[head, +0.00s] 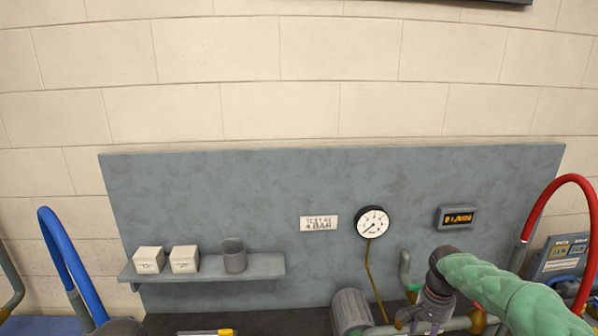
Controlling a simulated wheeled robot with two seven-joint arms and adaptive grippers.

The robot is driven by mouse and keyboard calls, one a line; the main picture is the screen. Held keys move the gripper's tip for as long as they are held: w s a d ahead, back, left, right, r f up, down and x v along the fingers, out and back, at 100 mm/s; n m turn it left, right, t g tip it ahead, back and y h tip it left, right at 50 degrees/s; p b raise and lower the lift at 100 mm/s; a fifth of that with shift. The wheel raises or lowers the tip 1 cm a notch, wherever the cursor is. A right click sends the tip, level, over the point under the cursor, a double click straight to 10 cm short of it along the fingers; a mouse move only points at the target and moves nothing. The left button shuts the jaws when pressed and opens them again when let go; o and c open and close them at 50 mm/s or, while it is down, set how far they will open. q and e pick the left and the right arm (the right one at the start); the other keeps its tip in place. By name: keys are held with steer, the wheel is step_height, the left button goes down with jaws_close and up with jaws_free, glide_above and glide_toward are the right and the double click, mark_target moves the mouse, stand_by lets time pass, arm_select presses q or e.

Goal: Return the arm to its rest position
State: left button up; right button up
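My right arm (510,295) comes in from the lower right in a green sleeve. Its dark wrist joint bends downward in front of the grey panel. My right gripper (428,314) points down at the bottom edge of the head view, over the pipework. Its fingertips are small and partly cut off, so I cannot tell whether it is open or holds anything. My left gripper cannot be made out in the view. A dark rounded shape shows at the bottom left edge, too cut off to identify.
A grey motor (351,311) and pipes stand close to my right gripper. A pressure gauge (371,223) and a small display (457,217) are on the panel (250,195). A shelf (262,266) holds two white boxes and a grey cup. Blue (70,262) and red (592,215) hoses arch at the sides.

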steer(key=s+a+f+n+y, duration=0.15)
steer(key=a+f, duration=0.25)
steer(key=f, duration=0.4)
steer(key=s+a+f+n, duration=0.1)
steer(key=s+a+f, duration=0.25)
steer(key=f, duration=0.35)
steer(key=s+a+f+n+y, duration=0.1)
steer(key=a+f, duration=0.3)
steer(key=f, duration=0.4)
steer(key=s+a+f+y, duration=0.1)
steer(key=s+a+f, duration=0.25)
steer(key=s, duration=0.35)
steer(key=s+a+f+n, duration=0.1)
steer(key=s+a+f, duration=0.2)
steer(key=s+f, duration=0.3)
steer(key=s+a+f+y, duration=0.1)
steer(key=s+a+f, duration=0.2)
steer(key=s, duration=0.5)
arm_select(q)
step_height(320, 180, down, 13)
steer(key=b, duration=1.3)
arm_select(e)
step_height(320, 180, down, 11)
steer(key=w+a+n, duration=0.1)
steer(key=w, duration=0.1)
steer(key=shift+w+a, duration=0.2)
steer(key=shift+a, duration=0.2)
